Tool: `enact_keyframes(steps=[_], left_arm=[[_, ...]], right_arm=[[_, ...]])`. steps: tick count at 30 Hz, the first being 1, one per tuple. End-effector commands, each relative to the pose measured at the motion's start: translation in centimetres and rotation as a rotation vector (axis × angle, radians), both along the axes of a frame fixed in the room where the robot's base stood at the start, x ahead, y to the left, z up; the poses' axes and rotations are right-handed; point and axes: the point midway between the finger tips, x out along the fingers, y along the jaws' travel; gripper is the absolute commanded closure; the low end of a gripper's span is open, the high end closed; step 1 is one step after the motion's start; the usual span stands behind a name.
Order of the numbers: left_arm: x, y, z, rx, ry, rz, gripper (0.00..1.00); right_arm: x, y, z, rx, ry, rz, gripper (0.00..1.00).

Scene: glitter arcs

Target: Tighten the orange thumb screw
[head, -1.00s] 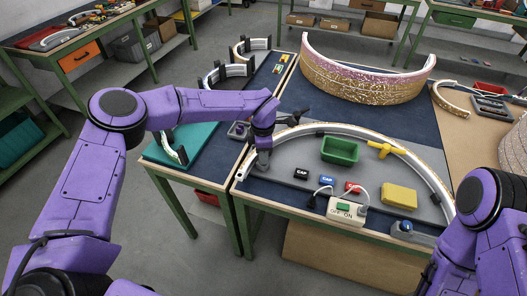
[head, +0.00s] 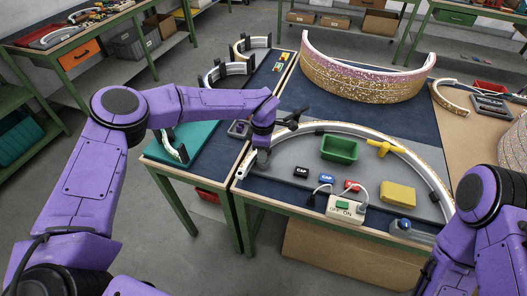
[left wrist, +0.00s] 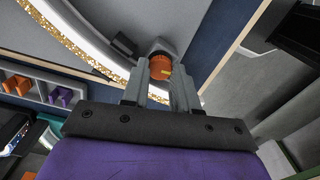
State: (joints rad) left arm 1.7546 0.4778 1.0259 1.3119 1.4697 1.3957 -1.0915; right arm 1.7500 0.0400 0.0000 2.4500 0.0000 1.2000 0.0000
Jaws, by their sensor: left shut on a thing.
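The orange thumb screw (left wrist: 160,68) sits between my left gripper's two fingertips in the left wrist view. It is a round orange knob with a small yellow mark, in front of a pale fitting. My left gripper (left wrist: 160,82) is shut on it. In the head view my left gripper (head: 262,160) points down at the near left end of the curved arc channel (head: 320,128), and the screw is hidden there. The glitter strip (left wrist: 75,42) of the arc runs along the upper left in the left wrist view. My right gripper is out of view; only its arm shows at lower right.
A large glitter arc (head: 365,80) stands behind.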

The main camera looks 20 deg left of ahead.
Motion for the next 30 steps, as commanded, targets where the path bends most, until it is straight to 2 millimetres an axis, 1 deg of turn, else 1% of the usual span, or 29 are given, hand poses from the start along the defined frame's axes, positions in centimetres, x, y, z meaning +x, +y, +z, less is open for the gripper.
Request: enact_keyframes(steps=[1, 2, 3, 4, 11, 14, 17, 24, 27, 30], left_arm=[[0.5, 0.2, 0.5, 0.0, -0.014, 0.004, 1.0], [0.5, 0.2, 0.5, 0.0, -0.014, 0.004, 0.68], [0.5, 0.2, 0.5, 0.0, -0.014, 0.004, 0.55], [0.4, 0.2, 0.5, 0.0, -0.013, 0.004, 0.45], [0.2, 0.0, 0.2, 0.0, -0.006, 0.001, 0.45], [0.2, 0.0, 0.5, 0.0, -0.006, 0.001, 0.45], [0.3, 0.0, 1.8, -0.001, -0.009, 0.001, 0.45], [0.3, 0.2, 7.5, -0.001, -0.011, 0.003, 0.45], [0.2, 0.2, 9.3, -0.001, -0.01, 0.003, 0.45], [0.2, 0.2, 10.4, 0.0, -0.009, 0.003, 0.45]], right_arm=[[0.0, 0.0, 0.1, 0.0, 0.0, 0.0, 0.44], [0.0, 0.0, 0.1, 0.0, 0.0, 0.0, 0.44], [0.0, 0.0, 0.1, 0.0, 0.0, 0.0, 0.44], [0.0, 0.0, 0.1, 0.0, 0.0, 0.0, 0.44], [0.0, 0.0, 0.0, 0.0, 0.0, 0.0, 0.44], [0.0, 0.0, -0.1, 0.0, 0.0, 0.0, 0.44], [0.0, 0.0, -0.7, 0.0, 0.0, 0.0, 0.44], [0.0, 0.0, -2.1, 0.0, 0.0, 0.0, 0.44], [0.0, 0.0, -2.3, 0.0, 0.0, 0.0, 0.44], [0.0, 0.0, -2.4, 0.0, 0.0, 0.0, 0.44]])
